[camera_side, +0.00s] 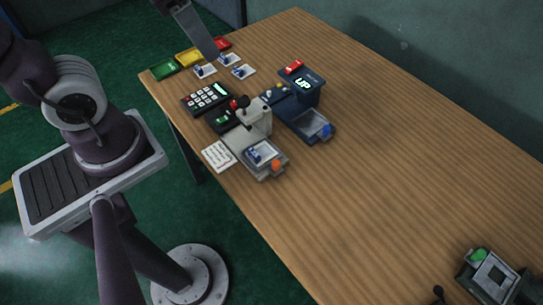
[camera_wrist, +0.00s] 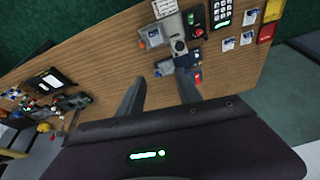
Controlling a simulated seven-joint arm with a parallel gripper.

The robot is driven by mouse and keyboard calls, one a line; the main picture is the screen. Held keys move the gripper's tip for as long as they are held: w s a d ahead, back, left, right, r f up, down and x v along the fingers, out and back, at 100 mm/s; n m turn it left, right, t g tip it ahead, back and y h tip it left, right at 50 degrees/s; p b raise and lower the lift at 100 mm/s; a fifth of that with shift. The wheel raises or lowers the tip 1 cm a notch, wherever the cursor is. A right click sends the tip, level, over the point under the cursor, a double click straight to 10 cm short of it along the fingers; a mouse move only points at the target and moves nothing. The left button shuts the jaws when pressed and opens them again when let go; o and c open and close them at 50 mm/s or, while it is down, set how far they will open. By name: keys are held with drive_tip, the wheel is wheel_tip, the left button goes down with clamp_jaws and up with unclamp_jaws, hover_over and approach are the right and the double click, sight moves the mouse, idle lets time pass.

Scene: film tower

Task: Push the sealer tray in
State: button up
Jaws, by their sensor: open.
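A dark blue machine with a lit "UP" display (camera_side: 303,85) stands on the table. Its low tray (camera_side: 311,122) sticks out at the front with a blue knob (camera_side: 326,131) at the end. Beside it a grey press has an extended tray (camera_side: 247,163) with an orange knob (camera_side: 275,165) and a blue-and-white item in it. No label tells me which is the sealer. In the wrist view my gripper (camera_wrist: 161,74) is open and empty, its fingers pointing towards the two machines. In the side view its fingertips are not clearly shown.
Near the machines are a keypad (camera_side: 208,97), a white note card (camera_side: 219,156), several small cards (camera_side: 229,59), and green (camera_side: 163,71), yellow (camera_side: 189,57) and red trays. A device with a green button (camera_side: 479,254) stands at lower right. The middle of the table is clear.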

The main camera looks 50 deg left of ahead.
drive_tip(key=w+d+f+m+g, duration=0.3)
drive_tip(key=w+f, duration=0.2)
drive_tip(key=w, duration=0.2)
drive_tip(key=m+g+y, duration=0.2)
hover_over(277, 162)
drive_tip(key=w, duration=0.2)
wheel_tip(277, 162, down, 10)
drive_tip(key=r, duration=0.1)
drive_tip(key=f+m, duration=0.1)
drive_tip(key=f, duration=0.5)
drive_tip(key=s+f+g, duration=0.1)
drive_tip(key=f, duration=0.5)
drive_tip(key=f+m+g+y, duration=0.1)
drive_tip(key=f, duration=0.5)
drive_tip(key=shift+s+d+f+m, duration=0.25)
drive_tip(key=shift+s+d+m, duration=0.05)
drive_tip(key=shift+d, duration=0.05)
drive_tip(key=shift+s+a+f, duration=0.1)
drive_tip(key=shift+a+f, duration=0.05)
drive_tip(key=shift+f, duration=0.35)
clamp_jaws()
drive_tip(key=shift+r, duration=0.1)
